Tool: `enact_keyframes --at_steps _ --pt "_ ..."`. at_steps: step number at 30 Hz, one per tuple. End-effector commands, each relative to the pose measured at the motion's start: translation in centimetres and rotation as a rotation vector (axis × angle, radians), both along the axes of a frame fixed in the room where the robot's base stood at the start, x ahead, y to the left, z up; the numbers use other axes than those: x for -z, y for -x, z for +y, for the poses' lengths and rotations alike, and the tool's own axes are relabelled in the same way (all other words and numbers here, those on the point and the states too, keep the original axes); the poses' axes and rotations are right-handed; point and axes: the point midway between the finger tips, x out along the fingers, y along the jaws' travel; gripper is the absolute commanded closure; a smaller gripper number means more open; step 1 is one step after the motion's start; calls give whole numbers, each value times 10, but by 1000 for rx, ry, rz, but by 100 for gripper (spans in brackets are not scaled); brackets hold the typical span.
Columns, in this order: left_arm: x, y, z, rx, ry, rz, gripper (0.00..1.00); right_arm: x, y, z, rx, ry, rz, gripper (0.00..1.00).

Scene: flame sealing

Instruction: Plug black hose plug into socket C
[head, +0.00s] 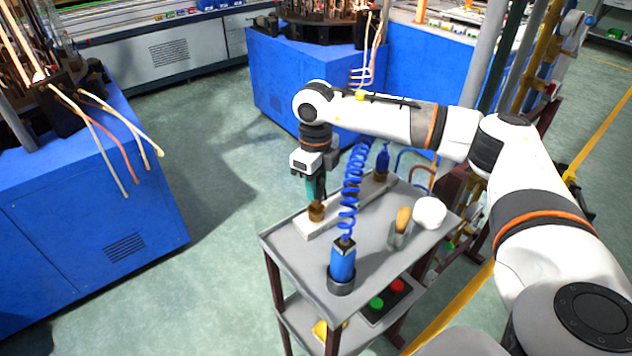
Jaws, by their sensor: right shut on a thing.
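My right gripper (315,190) points down over the left part of a grey cart top. It is shut on a small teal-and-dark piece (311,188), mostly hidden by the fingers. Directly below is a brown cylindrical piece (316,212) on a pale bar (310,228); I cannot tell whether the held piece touches it. A blue coiled hose (350,190) runs down to a blue cylinder (342,262) standing in a dark ring holder. I cannot make out a black hose plug or a socket marked C. My left gripper is not in view.
The cart top (375,235) also bears a white round thing (429,212), a clear cup (399,238) with a tan-topped item, and a blue bottle-like thing (382,160). Red and green buttons sit on the lower shelf. Blue machines (80,190) stand left and behind; open floor lies between.

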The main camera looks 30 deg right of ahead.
Motion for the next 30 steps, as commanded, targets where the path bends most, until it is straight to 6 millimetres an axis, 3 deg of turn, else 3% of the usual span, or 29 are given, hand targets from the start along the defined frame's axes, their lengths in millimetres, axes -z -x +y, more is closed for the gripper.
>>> enact_keyframes --at_steps 30 --pt "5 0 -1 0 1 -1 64 5 0 0 0 0 0 94"
